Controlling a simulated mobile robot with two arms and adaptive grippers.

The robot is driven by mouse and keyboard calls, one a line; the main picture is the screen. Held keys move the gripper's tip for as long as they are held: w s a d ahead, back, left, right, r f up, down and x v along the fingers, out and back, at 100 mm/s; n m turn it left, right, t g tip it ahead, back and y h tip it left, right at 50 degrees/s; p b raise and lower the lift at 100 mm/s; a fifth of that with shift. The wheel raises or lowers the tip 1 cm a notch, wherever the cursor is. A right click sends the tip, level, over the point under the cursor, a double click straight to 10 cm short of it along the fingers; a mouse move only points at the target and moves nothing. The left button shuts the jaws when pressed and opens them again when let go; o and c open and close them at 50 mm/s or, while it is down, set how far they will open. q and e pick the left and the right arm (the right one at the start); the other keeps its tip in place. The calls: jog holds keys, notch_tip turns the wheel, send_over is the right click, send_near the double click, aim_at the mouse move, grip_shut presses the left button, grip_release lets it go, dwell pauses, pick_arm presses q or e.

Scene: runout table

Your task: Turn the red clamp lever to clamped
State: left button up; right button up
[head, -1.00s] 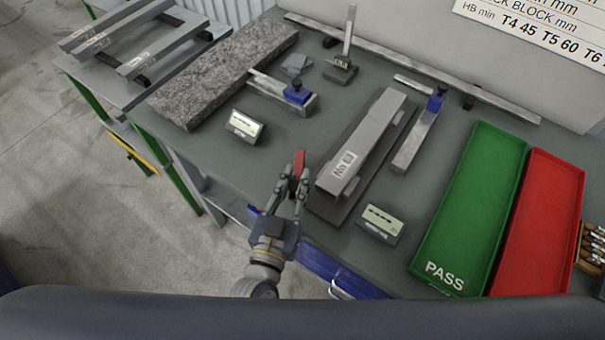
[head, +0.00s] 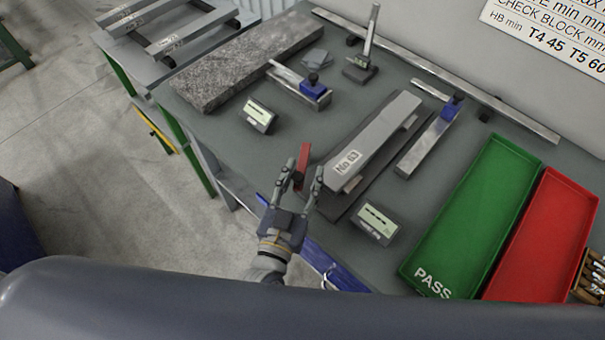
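The red clamp lever (head: 304,158) stands at the near edge of the bench, just left of the grey block marked "No 63" (head: 362,146). It points away from me, slightly tilted to the right in the picture. My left gripper (head: 304,171) reaches in from the front edge with its fingers apart. One finger is left of the lever and the other right of it, near the block. The lever's lower end shows between the fingers; I cannot tell whether either finger touches it. My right gripper is not in view.
A small display box (head: 258,115) stands left of the lever, another (head: 376,223) to the right. The green PASS tray (head: 470,222) and red tray (head: 545,240) lie further right. A granite slab (head: 235,65) and a steel bar with a blue part (head: 430,138) lie behind.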

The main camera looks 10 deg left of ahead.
pick_arm(q)
jog(key=shift+r, duration=0.1)
jog(key=v, duration=1.2)
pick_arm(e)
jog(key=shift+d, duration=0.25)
